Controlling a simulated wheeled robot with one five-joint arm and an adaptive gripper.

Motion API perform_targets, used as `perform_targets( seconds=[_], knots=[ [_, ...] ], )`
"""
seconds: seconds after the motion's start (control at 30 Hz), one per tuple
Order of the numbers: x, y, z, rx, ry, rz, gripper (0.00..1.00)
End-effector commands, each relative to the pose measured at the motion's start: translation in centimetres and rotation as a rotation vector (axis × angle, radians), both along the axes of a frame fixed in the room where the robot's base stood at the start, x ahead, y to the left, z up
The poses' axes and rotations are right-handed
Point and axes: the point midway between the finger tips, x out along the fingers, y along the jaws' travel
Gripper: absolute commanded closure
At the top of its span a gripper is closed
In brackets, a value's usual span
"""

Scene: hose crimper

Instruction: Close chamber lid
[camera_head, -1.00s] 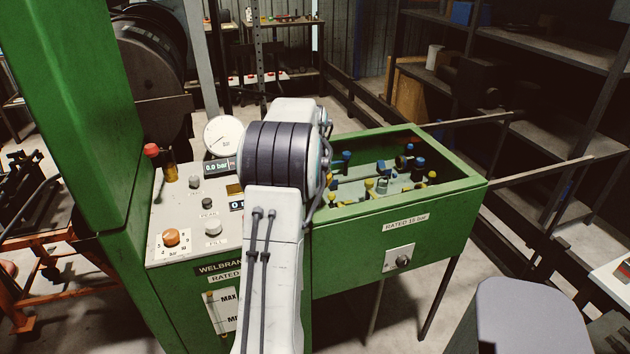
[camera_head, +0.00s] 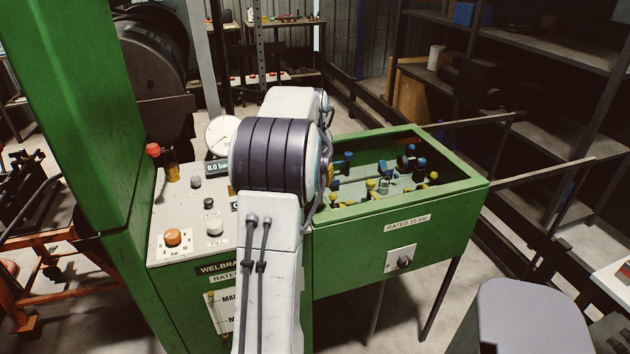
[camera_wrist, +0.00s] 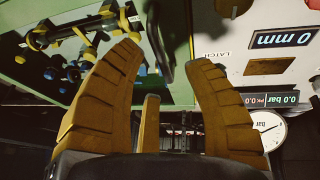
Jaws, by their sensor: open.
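The chamber is a green open-topped box (camera_head: 425,222) labelled "RATED 15 bar", right of my arm in the head view. Colourful fittings (camera_head: 385,186) show inside it, so its top is open on that side. No lid can be made out for sure; my arm covers the chamber's left end.
The control panel (camera_head: 185,240) with knobs, a red-topped post (camera_head: 153,150) and a round gauge (camera_head: 222,136) stands left of my arm. A tall green cabinet (camera_head: 75,110) rises at far left. Two rails (camera_head: 540,172) extend behind the box at right.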

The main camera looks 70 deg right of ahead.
Motion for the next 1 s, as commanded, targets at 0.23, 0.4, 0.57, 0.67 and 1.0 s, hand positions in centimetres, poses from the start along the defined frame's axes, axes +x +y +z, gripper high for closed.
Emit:
perform_targets(
  seconds=[0.23, 0.4, 0.57, 0.67, 1.0],
  knots=[
    [-0.3, 1.7, 3.7, 0.0, 0.0, 0.001, 0.54],
    [-0.5, 2.5, 5.4, 0.001, 0.0, 0.001, 0.54],
    [-0.5, 2.9, 6.2, 0.003, 0.001, 0.001, 0.54],
    [-0.6, 3.1, 6.4, 0.005, 0.001, 0.001, 0.54],
    [-0.6, 3.0, 6.4, 0.005, 0.001, 0.001, 0.54]
  ],
)
